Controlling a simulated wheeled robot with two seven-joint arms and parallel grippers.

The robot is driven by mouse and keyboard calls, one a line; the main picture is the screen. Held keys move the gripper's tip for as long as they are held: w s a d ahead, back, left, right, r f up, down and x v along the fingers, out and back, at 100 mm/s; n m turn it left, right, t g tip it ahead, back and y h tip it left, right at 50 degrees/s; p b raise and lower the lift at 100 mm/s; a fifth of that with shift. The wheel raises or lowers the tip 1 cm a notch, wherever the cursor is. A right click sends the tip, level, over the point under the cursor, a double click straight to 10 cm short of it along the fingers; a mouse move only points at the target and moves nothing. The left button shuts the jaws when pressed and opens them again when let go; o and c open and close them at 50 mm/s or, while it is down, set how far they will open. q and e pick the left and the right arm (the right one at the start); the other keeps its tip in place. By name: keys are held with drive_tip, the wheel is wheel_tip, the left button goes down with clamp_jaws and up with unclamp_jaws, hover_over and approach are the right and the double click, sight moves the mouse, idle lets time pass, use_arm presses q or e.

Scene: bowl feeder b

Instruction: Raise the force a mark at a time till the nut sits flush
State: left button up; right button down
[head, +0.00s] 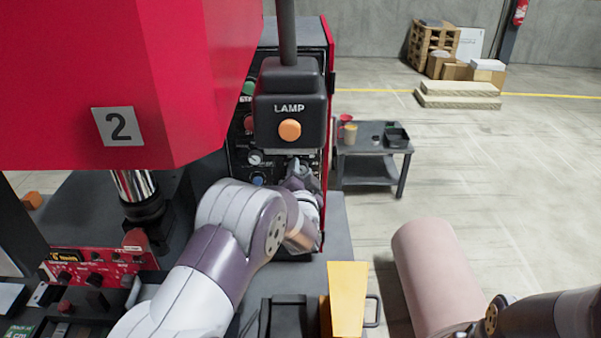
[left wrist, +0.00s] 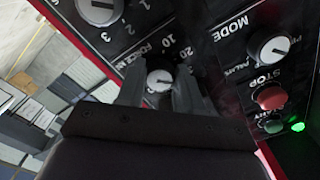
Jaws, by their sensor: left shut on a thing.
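My left gripper (head: 298,166) reaches the black control panel of the cabinet (head: 325,90). In the left wrist view its two fingers (left wrist: 160,88) are closed on the sides of the force knob (left wrist: 159,80), a round light-faced dial. The numbers 10 and 20 show beside this knob. Its pointer setting is hard to read. A red press head (head: 200,70) marked 2 fills the upper left of the head view, with a shiny ram (head: 133,185) below it. I cannot make out the nut. My right arm shows at the lower right, but its gripper is out of view.
A mode knob (left wrist: 268,48), a red stop button (left wrist: 270,97) and a lit green lamp (left wrist: 298,126) are close by on the panel. A black lamp box (head: 290,105) hangs in front of the cabinet. A grey cart (head: 373,165) stands behind at the right.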

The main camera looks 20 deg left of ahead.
idle(0.4)
use_arm(q)
drive_tip(key=o, duration=1)
drive_tip(key=shift+o, duration=0.2)
drive_tip(key=b+v, duration=0.4)
drive_tip(key=v, duration=0.8)
drive_tip(key=shift+s, duration=0.4)
drive_tip(key=shift+d+r, duration=0.1)
drive_tip(key=shift+d, duration=0.05)
